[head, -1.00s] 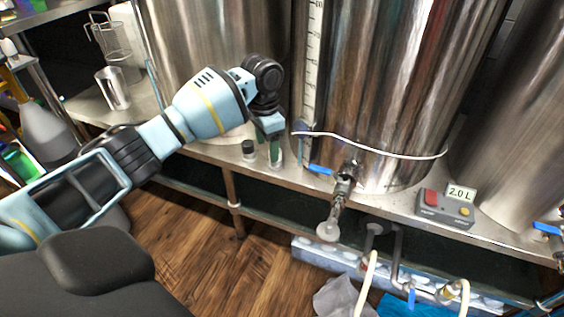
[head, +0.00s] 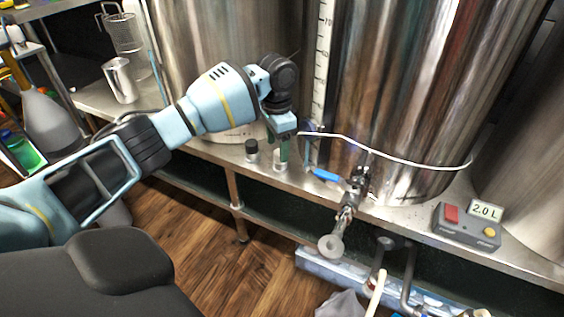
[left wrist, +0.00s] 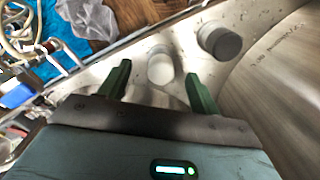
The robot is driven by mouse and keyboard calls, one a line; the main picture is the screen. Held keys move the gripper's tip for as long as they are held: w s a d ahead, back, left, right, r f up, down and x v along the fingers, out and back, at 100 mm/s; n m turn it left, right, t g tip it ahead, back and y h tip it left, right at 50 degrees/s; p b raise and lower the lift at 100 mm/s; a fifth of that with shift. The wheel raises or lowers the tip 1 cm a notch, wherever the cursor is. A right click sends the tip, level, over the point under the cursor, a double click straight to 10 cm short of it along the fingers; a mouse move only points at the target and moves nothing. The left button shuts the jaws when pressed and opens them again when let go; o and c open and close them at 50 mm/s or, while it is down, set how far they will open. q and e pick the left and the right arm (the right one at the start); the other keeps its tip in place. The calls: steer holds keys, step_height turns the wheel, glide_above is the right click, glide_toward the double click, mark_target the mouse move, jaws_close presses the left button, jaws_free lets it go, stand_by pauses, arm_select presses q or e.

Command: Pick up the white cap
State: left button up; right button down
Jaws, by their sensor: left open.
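The white cap (head: 279,166) shows as a small pale cylinder on the steel shelf, partly hidden behind my left gripper's green fingers. In the left wrist view the white cap (left wrist: 160,68) has a round top and appears between the two fingertips, slightly beyond them. I see no finger closed on it. My left gripper (head: 284,150) is open, pointing down over the shelf; its fingers also show in the left wrist view (left wrist: 157,74). My right gripper is not in view.
A small jar with a black lid (head: 251,151) stands just left of the white cap. Large steel vessels (head: 400,90) rise close behind. A valve with a blue handle (head: 326,175) sits to the right, and a control box (head: 467,226) farther right.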

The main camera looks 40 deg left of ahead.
mark_target(278, 165)
arm_select(q)
steer(key=shift+f, duration=0.3)
steer(key=shift+w+f+b, duration=0.1)
steer(key=shift+f+b, duration=0.2)
steer(key=f, duration=0.1)
steer(key=f+b, duration=0.1)
steer(key=f, duration=0.1)
steer(key=f+b, duration=0.1)
steer(key=shift+w+f, duration=0.25)
steer(key=shift+w, duration=0.05)
steer(key=shift+r, duration=0.1)
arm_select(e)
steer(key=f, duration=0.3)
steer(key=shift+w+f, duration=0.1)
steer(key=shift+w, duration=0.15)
arm_select(q)
steer(key=c, duration=1.1)
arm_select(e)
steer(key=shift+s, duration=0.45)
